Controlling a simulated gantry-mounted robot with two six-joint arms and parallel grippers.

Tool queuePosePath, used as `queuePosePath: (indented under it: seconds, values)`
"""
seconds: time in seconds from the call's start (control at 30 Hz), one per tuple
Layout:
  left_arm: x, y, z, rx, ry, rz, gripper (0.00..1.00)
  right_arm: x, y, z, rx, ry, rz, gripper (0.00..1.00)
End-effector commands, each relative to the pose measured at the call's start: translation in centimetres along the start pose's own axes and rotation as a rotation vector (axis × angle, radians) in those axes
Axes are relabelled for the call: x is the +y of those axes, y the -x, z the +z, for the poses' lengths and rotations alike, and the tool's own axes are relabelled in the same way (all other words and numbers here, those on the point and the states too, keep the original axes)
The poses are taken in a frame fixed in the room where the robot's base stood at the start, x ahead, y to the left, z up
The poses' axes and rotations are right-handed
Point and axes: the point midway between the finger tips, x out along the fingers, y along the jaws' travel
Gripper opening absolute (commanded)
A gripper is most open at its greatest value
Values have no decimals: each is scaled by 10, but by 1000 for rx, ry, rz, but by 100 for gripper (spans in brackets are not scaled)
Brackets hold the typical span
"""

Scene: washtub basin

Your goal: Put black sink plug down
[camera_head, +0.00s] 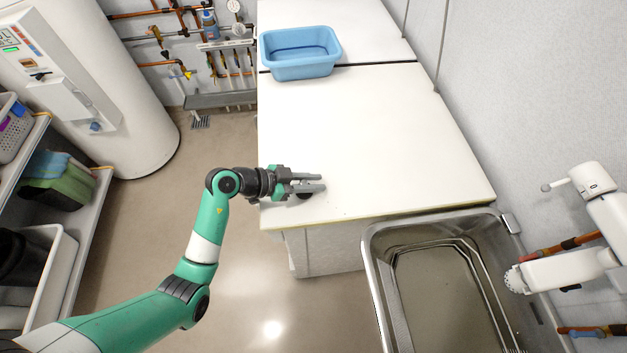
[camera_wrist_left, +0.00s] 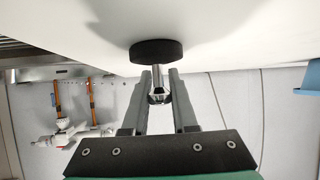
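The black sink plug shows in the left wrist view as a black disc (camera_wrist_left: 157,52) with a short metal stem and knob (camera_wrist_left: 159,92). In the head view it is a small dark shape (camera_head: 305,195) mostly hidden under my left gripper (camera_head: 318,184). My left gripper (camera_wrist_left: 159,76) has one finger on each side of the metal knob, with almost no gap visible, and appears shut on it. The disc is at or very close to the white tabletop (camera_head: 370,120), near its front left edge; I cannot tell whether it touches. My right gripper is out of view.
A steel basin (camera_head: 378,290) stands at the lower right, beside the worktop. A white tap (camera_head: 545,272) overhangs its right side. A blue tub (camera_head: 300,68) sits at the back left of the worktop. The middle of the worktop is clear.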

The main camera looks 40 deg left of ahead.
Motion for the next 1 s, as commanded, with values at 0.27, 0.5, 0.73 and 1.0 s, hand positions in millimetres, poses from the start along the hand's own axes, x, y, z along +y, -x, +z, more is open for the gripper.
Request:
queuePosePath:
  seconds: [0.27,0.5,0.73,1.0]
  values:
    - [0,0,0,-1,0,0,56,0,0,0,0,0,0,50]
    - [0,1,-2,0,-4,-1,56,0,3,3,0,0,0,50]
    - [-1,48,-7,0,1,-5,56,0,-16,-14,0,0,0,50]
    - [-1,107,-5,0,1,-3,56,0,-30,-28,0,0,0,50]
